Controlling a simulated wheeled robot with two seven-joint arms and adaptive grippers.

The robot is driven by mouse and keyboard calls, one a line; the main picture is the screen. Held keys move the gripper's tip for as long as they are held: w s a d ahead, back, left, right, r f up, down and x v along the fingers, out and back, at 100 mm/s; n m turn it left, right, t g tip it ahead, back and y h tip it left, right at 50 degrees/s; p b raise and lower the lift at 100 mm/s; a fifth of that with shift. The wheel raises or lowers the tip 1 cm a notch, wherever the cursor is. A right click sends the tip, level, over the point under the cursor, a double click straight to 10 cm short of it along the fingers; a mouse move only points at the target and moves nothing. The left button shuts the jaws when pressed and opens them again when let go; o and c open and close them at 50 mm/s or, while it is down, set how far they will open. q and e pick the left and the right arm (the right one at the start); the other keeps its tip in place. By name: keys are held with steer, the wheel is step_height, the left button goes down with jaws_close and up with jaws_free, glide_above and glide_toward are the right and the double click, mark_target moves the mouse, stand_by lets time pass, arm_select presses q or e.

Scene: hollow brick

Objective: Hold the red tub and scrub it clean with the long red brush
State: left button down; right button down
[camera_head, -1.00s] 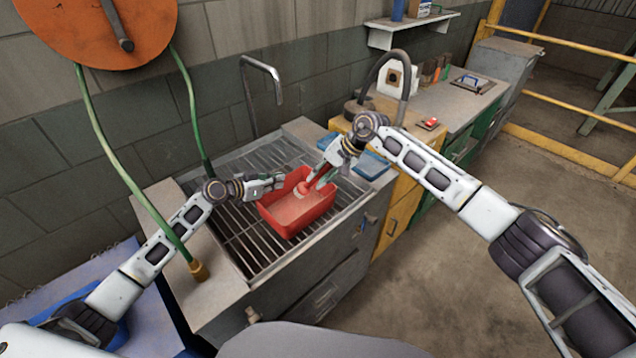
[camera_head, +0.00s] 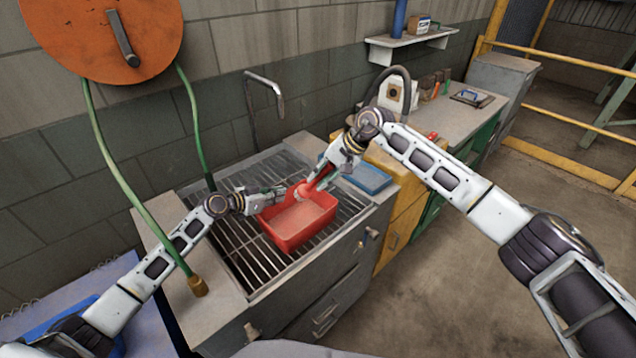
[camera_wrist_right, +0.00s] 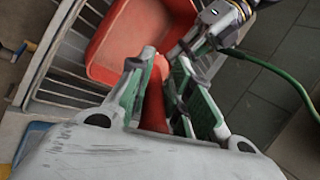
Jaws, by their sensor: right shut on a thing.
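The red tub (camera_head: 290,240) sits on the slatted metal rack of the sink, open side up. My left gripper (camera_head: 274,199) is at the tub's back left rim; I cannot tell whether its fingers are closed on the wall. My right gripper (camera_head: 318,178) is shut on the red brush (camera_head: 303,190) over the tub's back part. The brush's far end is at the tub's back wall; its bristles are hidden. In the right wrist view, the brush handle (camera_wrist_right: 154,100) runs between my right fingers, beside the tub (camera_wrist_right: 125,45).
A green hose (camera_head: 135,190) with a brass end hangs from an orange reel (camera_head: 95,30) in front of the rack's left side. A metal tap (camera_head: 268,85) rises behind. A blue object (camera_head: 368,178) lies right of the rack, near my right gripper.

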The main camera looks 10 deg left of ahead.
arm_select(q)
steer(key=c, duration=1.6)
jaws_free()
steer(key=shift+o, duration=0.2)
steer(key=shift+s+a, duration=0.1)
steer(key=v, duration=1.1)
steer(key=shift+s+a, duration=0.25)
steer(key=shift+r, duration=0.1)
steer(key=shift+d+r, duration=0.1)
arm_select(e)
step_height(320, 180, up, 14)
